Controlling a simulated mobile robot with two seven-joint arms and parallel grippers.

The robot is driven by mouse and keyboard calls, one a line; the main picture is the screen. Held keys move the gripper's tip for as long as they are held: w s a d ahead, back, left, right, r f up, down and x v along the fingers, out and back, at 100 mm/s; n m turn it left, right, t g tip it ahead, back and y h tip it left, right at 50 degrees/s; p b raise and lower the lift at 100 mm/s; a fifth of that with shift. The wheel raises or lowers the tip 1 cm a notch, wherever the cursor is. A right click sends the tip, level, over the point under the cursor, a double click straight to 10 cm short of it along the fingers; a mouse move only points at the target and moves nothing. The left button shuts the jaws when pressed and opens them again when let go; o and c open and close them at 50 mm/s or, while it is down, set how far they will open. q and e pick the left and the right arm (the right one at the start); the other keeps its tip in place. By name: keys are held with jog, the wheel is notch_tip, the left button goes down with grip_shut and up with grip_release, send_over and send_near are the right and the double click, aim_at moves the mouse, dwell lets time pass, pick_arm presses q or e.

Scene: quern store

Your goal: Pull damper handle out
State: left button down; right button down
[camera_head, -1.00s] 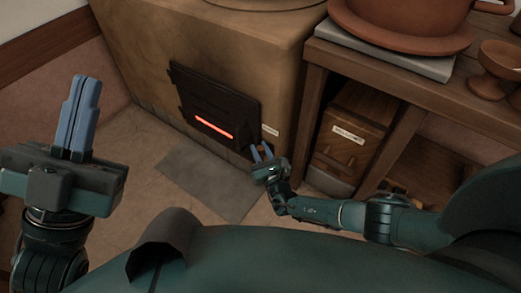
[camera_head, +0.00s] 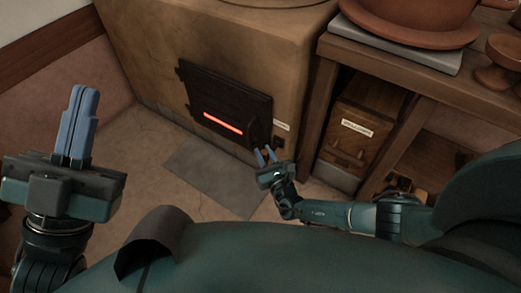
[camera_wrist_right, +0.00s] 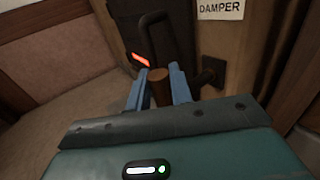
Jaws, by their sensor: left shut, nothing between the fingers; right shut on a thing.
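The brown damper handle (camera_wrist_right: 159,86) is between the two blue fingers of my right gripper (camera_wrist_right: 158,80) in the right wrist view. The gripper is shut on it. A dark fitting (camera_wrist_right: 211,73) on the stove face is just to its right, below the DAMPER label (camera_wrist_right: 221,9). In the head view my right gripper (camera_head: 266,156) is low in front of the stove, below that label (camera_head: 281,126); its fingers hide most of the handle there. My left gripper (camera_head: 84,92) is shut and empty, raised at the left, well away from the stove.
The stove (camera_head: 150,70) has a dark door (camera_head: 229,101) with a glowing red slot; its looped handle (camera_wrist_right: 155,22) rises close by the right gripper. A wooden bench (camera_head: 400,72) with a labelled drawer box (camera_head: 352,148) stands at right. A grey floor plate (camera_head: 212,178) lies clear in front.

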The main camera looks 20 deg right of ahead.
pick_arm(q)
jog(key=shift+w+a+f+n+y, duration=0.1)
jog(key=shift+w+f+n+y, duration=0.05)
jog(key=shift+f+n+y, duration=0.4)
pick_arm(e)
jog(key=s+a, duration=0.2)
jog(key=a, duration=0.1)
jog(key=shift+s+a, duration=0.3)
jog(key=c, duration=1.4)
grip_release()
pick_arm(q)
jog(key=shift+r, duration=0.2)
pick_arm(e)
jog(key=shift+o, duration=0.5)
jog(key=shift+d, duration=0.15)
pick_arm(q)
jog(key=shift+s, duration=0.2)
